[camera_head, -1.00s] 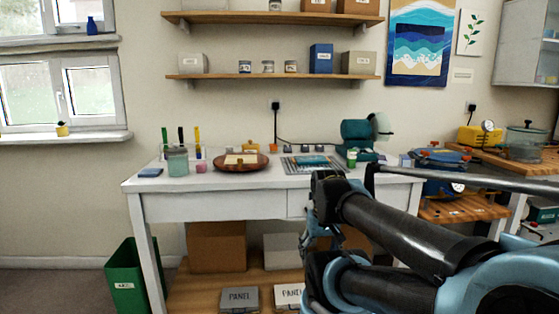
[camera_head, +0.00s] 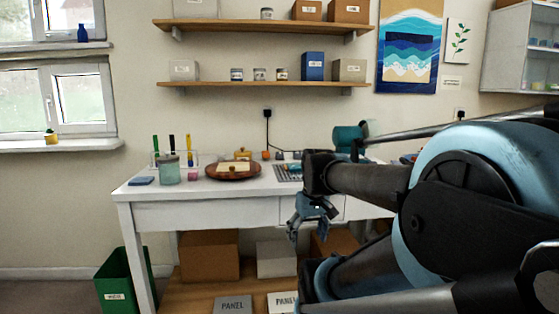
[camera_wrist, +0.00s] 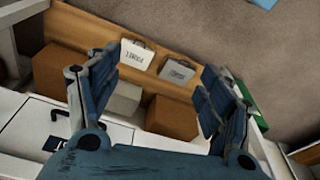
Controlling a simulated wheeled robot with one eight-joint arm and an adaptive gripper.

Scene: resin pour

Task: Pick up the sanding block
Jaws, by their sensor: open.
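I cannot tell for certain which item is the sanding block. A small pink block (camera_head: 193,176) and a flat blue piece (camera_head: 141,181) lie on the left part of the white table (camera_head: 200,192). A pale, flat piece (camera_head: 235,167) lies on the round brown tray (camera_head: 233,176) near them. My gripper (camera_head: 312,212) hangs in front of the table's drawer front, right of these items. In the wrist view my gripper (camera_wrist: 158,88) is open, with nothing between its fingers. The tabletop items do not show there.
A glass jar (camera_head: 169,170) and upright coloured tools (camera_head: 172,148) stand by the pink block. The lower shelf holds cardboard boxes (camera_head: 210,257) and panels (camera_head: 233,304). A green bin (camera_head: 123,283) stands at the left. My arm hides the table's right side.

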